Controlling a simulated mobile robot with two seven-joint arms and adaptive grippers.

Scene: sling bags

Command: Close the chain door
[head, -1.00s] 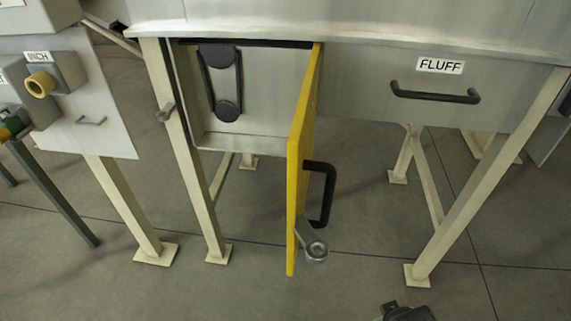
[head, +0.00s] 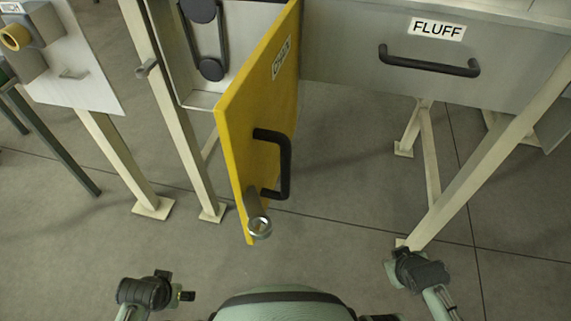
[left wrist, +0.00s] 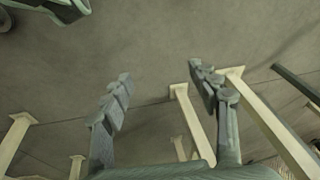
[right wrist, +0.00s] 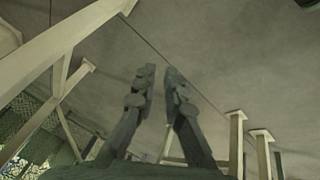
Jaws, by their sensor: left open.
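The yellow chain door (head: 258,125) stands open in the head view, swung out toward me from its hinge side at the right of the opening. It bears a white label, a black handle (head: 284,165) and a round metal latch (head: 259,227) at its free edge. The open compartment (head: 240,20) behind it shows a dark chain drive (head: 207,40). My left gripper (left wrist: 159,73) is open and empty in the left wrist view. My right gripper (right wrist: 159,76) is empty, its fingers parted by a narrow gap. Both arms are low in the head view, apart from the door.
A grey panel labelled FLUFF (head: 437,28) with a black handle (head: 428,62) adjoins on the right. Cream legs (head: 172,110) stand left and right of the door. The floor (head: 340,210) before the machine is clear.

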